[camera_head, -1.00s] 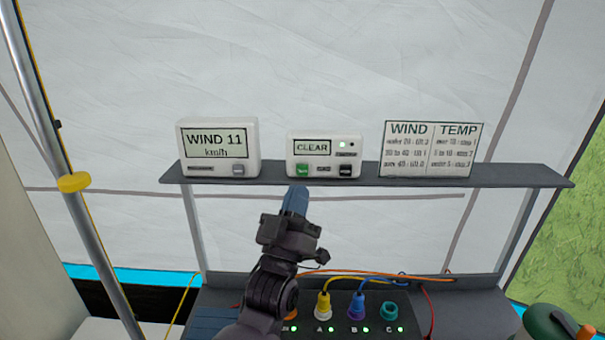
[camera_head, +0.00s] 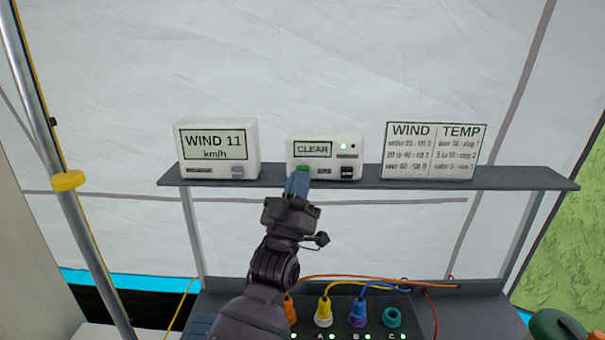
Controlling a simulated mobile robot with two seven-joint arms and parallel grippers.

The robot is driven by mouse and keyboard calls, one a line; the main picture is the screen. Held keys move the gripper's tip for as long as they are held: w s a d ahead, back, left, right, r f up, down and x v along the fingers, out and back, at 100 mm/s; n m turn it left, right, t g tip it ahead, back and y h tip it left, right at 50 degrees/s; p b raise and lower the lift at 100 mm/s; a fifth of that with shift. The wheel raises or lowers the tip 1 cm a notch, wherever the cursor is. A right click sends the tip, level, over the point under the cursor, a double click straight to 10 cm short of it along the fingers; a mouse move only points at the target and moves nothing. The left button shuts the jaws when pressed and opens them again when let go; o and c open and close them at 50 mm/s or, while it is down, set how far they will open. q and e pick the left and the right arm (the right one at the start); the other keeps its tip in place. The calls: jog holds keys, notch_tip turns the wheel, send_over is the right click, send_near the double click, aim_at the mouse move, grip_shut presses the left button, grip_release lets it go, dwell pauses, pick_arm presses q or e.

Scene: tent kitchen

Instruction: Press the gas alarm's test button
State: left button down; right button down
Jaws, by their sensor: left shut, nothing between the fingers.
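My right gripper is not in view.
On the shelf (camera_head: 530,178), a wind meter (camera_head: 217,149) reading WIND 11 km/h stands left of the alarm and a WIND/TEMP card (camera_head: 434,150) stands right. Below is a panel with coloured plugs, such as a yellow one (camera_head: 323,313), and cables. A pole (camera_head: 85,230) rises at left.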

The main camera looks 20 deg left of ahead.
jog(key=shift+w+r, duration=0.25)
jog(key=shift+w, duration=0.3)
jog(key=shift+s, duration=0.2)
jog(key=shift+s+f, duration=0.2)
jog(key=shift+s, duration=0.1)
pick_arm(q)
jog(key=shift+w, duration=0.1)
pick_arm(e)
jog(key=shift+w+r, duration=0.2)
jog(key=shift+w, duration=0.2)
pick_arm(q)
jog(key=shift+w, duration=0.1)
jog(key=shift+w+a, duration=0.15)
jog(key=shift+w, duration=0.1)
